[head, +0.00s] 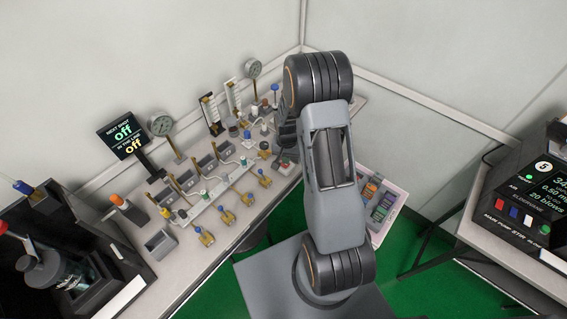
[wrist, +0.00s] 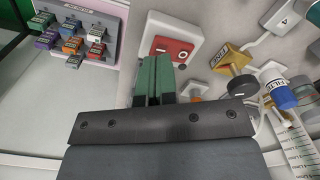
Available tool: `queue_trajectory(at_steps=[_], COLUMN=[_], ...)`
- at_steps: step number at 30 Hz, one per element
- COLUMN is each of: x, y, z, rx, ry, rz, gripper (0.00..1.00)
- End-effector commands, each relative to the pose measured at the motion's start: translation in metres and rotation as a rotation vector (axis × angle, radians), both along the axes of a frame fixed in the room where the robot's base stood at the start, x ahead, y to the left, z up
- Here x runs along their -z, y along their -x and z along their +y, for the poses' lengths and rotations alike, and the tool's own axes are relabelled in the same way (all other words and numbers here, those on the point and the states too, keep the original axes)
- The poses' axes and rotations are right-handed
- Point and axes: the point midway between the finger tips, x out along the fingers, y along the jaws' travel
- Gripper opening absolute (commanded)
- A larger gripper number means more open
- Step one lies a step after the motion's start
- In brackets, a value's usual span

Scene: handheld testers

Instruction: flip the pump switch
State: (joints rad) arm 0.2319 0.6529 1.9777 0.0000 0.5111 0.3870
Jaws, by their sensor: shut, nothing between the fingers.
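In the wrist view a white box carries a red rocker switch (wrist: 171,49) with white marks on its face; I take this as the pump switch, though no readable label confirms it. A small red-topped box in the head view (head: 286,163) seems to be the same switch. My gripper (wrist: 158,62) has green fingers, pressed together and empty. Their tips are just below and left of the red rocker in the wrist view; I cannot tell whether they touch the box. In the head view my arm hides the fingers.
A tray of coloured blocks (wrist: 77,30) is at upper left. The display (head: 124,135) reads "off" twice. Valves and gauges crowd the bench.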

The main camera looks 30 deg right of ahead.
Motion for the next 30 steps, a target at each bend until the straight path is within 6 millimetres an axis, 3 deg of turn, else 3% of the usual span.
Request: queue_trajectory(at_steps=[30], x=[0.016], y=[0.0], z=[0.0], rx=[0.0], ry=[0.0], rz=[0.0], gripper=[0.0])
